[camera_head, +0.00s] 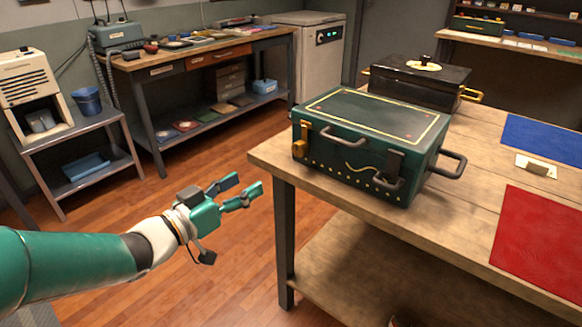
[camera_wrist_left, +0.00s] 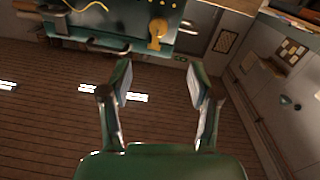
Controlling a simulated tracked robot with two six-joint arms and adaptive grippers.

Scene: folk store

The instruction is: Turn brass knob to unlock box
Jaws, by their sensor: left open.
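A dark green box (camera_head: 372,140) with a yellow line around its lid stands near the left corner of the wooden table. A brass knob (camera_head: 299,148) sits at the left end of its front face. The knob also shows in the left wrist view (camera_wrist_left: 157,32), beyond the fingertips and near the top edge. My left gripper (camera_head: 247,187) is open and empty, in the air to the left of the table, lower in the picture than the knob and apart from it. Both its fingers show in the left wrist view (camera_wrist_left: 160,78). My right gripper is not in view.
The wooden table (camera_head: 465,150) also bears a black box (camera_head: 415,82) behind the green one, a blue mat (camera_head: 545,139) and a red mat (camera_head: 540,245). A workbench (camera_head: 200,60) stands at the back. The floor around my left gripper is clear.

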